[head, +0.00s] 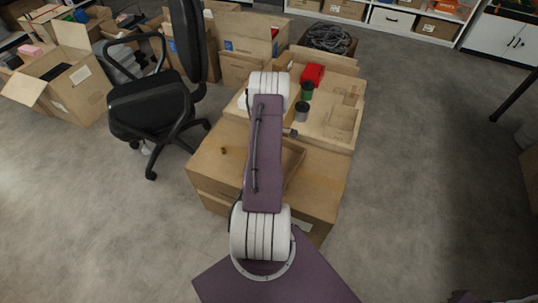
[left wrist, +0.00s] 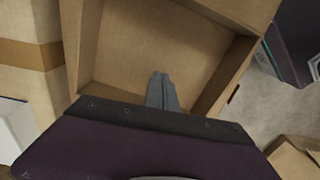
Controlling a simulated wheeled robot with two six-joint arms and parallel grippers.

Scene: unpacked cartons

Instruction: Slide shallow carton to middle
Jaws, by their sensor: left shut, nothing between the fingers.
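The shallow carton (left wrist: 150,42) is an open brown box with low walls, seen from above in the left wrist view. My left gripper (left wrist: 161,78) is shut with nothing in it, its fingertips over the carton's inside near one wall. I cannot tell whether they touch it. In the head view, part of what looks like this carton (head: 293,160) shows beside my purple arm, on top of a larger carton (head: 325,187). The arm hides the rest of it and the left gripper. My right gripper is not in view.
A wide open carton (head: 345,122) stands just behind, with a red item (head: 312,75), a green can (head: 306,91) and a grey can (head: 302,112). A black office chair (head: 160,100) stands left. Bare floor (head: 420,170) lies to the right.

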